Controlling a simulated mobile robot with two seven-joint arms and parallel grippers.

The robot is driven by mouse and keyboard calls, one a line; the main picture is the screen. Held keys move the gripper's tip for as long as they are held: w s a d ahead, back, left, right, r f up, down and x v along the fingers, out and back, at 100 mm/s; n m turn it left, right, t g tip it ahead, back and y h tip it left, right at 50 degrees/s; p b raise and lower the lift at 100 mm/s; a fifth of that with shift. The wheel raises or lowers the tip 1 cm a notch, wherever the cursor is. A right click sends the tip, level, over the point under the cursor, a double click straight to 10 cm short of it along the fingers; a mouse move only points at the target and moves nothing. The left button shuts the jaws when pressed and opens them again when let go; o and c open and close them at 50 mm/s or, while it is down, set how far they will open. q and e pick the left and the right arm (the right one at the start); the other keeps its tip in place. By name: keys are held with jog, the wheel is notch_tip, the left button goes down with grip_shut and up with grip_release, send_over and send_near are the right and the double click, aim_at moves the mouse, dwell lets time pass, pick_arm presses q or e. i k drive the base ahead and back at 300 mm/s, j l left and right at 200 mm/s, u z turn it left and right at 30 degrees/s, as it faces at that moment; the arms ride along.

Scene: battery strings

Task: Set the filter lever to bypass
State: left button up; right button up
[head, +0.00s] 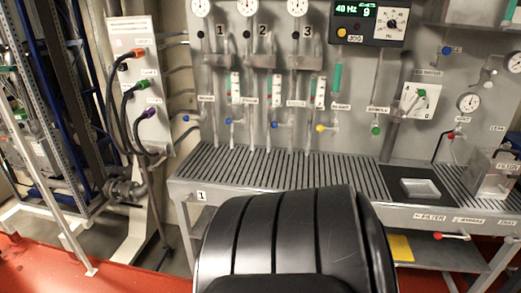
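A small lever with a red end (438,236) shows at the lower right of the head view, just below the front edge of the bench. It lies roughly level, its red end to the left. A label reading FILTER (430,217) is on the bench edge above its red end. Another label (469,220) sits to the right, too small to read surely. I cannot tell the lever's exact setting. Neither of my grippers is in view.
A slatted bench (290,170) runs along a grey panel with gauges, valves and a display (354,10). A shallow tray (420,188) and a metal box (492,178) stand on its right. A yellow item (400,247) lies below. A hose stand (140,85) is left.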

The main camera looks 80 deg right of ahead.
aim_at(438, 236)
jog(key=k+j+z, duration=0.15)
jog(key=z, duration=0.2)
jog(key=k+j+z, duration=0.15)
jog(key=z, duration=0.2)
jog(key=j+z, duration=0.1)
jog(key=z, duration=1.65)
